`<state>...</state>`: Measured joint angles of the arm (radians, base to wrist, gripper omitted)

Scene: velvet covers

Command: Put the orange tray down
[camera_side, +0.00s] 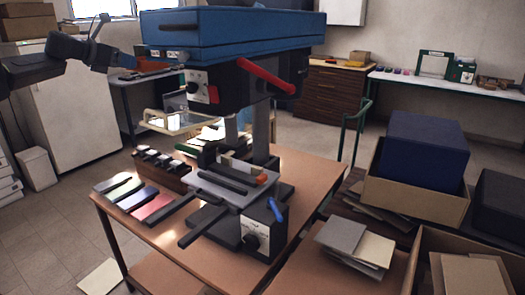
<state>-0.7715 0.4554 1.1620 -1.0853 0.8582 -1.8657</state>
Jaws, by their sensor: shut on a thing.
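The orange tray (153,66) shows only in part, at the upper left, its right side hidden behind the blue-topped machine. My gripper (125,67) reaches in from the left and is shut on the tray's near left end. The fingertips are small and dark, so the exact grip is hard to see. The tray appears close above a dark-topped side table (128,82); I cannot tell whether it touches it.
The large machine with a blue top (240,30) stands on a wooden table (305,180), right of my gripper. Coloured swatches (125,190) lie on that table's left. A pale cabinet (75,115) stands below my arm. Boxes (415,190) fill the right.

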